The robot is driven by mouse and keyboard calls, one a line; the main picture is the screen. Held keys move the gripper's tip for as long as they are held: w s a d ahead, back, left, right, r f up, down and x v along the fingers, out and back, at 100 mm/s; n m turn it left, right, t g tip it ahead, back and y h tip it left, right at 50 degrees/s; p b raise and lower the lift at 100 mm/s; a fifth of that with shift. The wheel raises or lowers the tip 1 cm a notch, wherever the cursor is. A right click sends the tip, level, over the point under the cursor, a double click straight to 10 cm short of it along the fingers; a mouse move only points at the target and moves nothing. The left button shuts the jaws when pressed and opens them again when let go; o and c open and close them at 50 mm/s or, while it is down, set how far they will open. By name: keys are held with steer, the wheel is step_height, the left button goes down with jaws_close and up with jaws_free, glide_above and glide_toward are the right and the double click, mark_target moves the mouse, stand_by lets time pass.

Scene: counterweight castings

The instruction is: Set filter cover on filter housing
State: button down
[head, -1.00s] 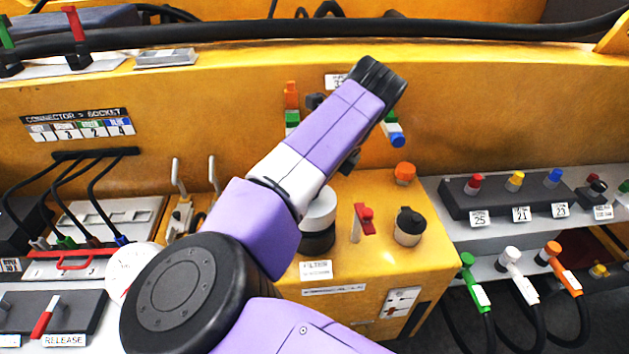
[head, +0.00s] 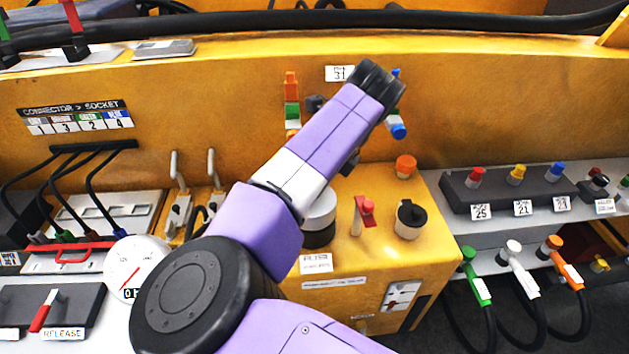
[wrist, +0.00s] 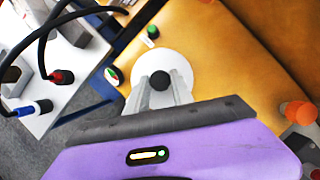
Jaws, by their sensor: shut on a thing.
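The filter cover (wrist: 152,62) is a white disc with a black knob, seen from above in the wrist view. My gripper (wrist: 161,84) is shut on the knob, a finger on each side. In the head view the white cover (head: 321,208) shows beside my arm, partly hidden by it. The dark round filter housing (head: 318,241) shows directly below the cover, behind the filter label. The cover appears lined up over it, but I cannot tell whether it is fully seated. My gripper is hidden behind my arm in the head view, and the cover hides the housing in the wrist view.
A red-handled lever (head: 365,211) and a black-capped jar (head: 410,218) stand right of the housing on the yellow block. An orange cap (head: 405,166) is behind them. A round white gauge (head: 136,266) and cabled connectors are to the left.

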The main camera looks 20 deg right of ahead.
mark_target(327, 204)
steer(key=shift+f, duration=0.2)
steer(key=c, duration=1)
jaws_free()
steer(key=shift+b+v, duration=0.65)
steer(key=shift+v, duration=3.3)
